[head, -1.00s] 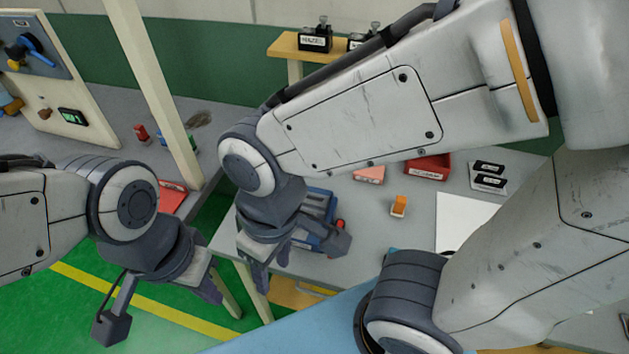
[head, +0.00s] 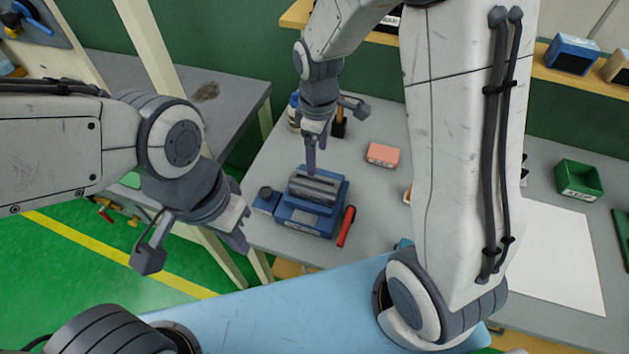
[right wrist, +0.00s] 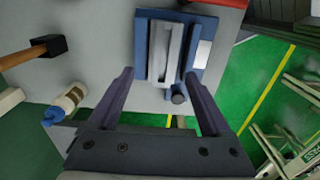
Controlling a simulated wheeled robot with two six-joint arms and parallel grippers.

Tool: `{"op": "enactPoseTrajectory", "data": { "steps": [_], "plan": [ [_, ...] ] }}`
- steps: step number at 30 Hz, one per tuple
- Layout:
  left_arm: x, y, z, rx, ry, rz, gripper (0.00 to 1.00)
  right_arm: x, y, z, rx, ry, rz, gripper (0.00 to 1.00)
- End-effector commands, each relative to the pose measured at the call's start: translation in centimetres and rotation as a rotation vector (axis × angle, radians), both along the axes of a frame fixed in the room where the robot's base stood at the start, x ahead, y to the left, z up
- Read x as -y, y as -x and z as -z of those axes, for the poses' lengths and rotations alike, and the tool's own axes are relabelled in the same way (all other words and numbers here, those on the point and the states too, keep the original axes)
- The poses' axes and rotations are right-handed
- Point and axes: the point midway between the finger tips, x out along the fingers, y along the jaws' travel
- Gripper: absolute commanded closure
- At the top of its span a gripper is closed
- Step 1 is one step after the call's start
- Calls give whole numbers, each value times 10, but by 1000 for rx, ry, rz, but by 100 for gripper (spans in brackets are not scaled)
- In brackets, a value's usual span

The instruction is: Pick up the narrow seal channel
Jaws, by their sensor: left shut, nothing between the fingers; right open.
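I cannot make out the narrow seal channel for certain. A blue vise-like fixture (head: 312,218) stands on the grey table, with long grey bars along its top. In the right wrist view the fixture (right wrist: 205,28) holds a pale narrow bar (right wrist: 170,55) lengthwise between its sides; I cannot tell whether this is the channel. My right gripper (head: 315,155) is over the far side of the fixture, open and empty, and in the right wrist view its fingers (right wrist: 158,75) point towards it. My left gripper (head: 240,225) is shut and empty, left of the table.
A red-handled tool (head: 346,227) lies right of the fixture. A hammer (head: 339,125) and a bottle (head: 293,112) are behind it. A pink block (head: 382,154), a green bin (head: 578,179) and a white sheet (head: 560,255) are further right.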

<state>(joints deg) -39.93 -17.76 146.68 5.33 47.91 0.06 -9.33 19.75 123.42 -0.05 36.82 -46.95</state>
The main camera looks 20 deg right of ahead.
Motion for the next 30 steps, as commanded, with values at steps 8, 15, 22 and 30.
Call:
{"op": "enactPoseTrajectory", "data": {
  "steps": [8,15,22,30],
  "plan": [
    [0,0,-5,0,0,0,100,0,2,30,-2,0,4,18],
    [0,0,-18,0,0,-1,100,-5,6,56,-8,1,3,18],
    [0,0,-20,0,0,-1,100,-5,5,80,-2,0,5,18],
    [0,0,-20,0,0,-1,100,-6,4,82,0,0,5,29]
  ]
}}
